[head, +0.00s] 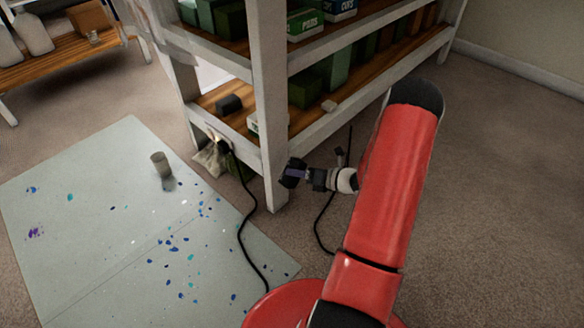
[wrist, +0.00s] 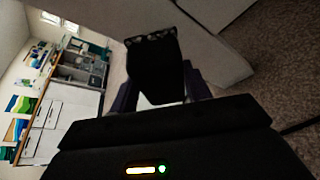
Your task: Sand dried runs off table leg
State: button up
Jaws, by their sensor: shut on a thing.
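The white table leg (head: 272,120) stands at the front corner of a white-framed shelf unit. My gripper (head: 296,173) is just right of its lower part, near the floor. In the wrist view my gripper (wrist: 160,95) is shut on a dark block (wrist: 157,75) with a speckled, gritty-looking end, likely a sanding block. The pale leg (wrist: 195,35) fills the top of the wrist view behind the block's end. I cannot tell whether block and leg touch. No dried runs can be made out on the leg; its far faces are hidden.
A paint-spotted sheet (head: 100,225) covers the floor at left, with a small grey cup (head: 161,164) on it. A black cable (head: 243,230) runs over it. Carpet (head: 480,190) at right is clear.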

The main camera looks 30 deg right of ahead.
jog(key=shift+s+d, duration=0.15)
jog(key=shift+s, duration=0.3)
jog(key=s, duration=0.1)
jog(key=s+d, duration=0.1)
jog(key=s, duration=0.1)
dwell(0.4)
